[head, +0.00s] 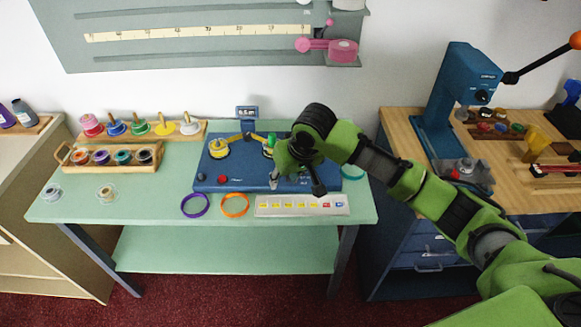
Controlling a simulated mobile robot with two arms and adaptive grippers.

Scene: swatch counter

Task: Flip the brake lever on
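The blue winding machine (232,183) lies on the pale green counter (140,205). It carries a yellow spool (218,148) at its left, a yellow-and-black arm across the top and a red button (222,180) at the front. A small grey upright piece (274,181) at its front middle may be the brake lever; its setting cannot be told. My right gripper (302,178) points down over the machine's right half and hides much of it, including part of a green spool. Whether its fingers touch anything is unclear. My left gripper is out of view.
A purple ring (195,205), an orange ring (235,205) and a pale strip with coloured labels (302,206) lie in front of the machine. Spool racks (115,160) stand at the left. A blue press (455,95) stands on the wooden bench at the right.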

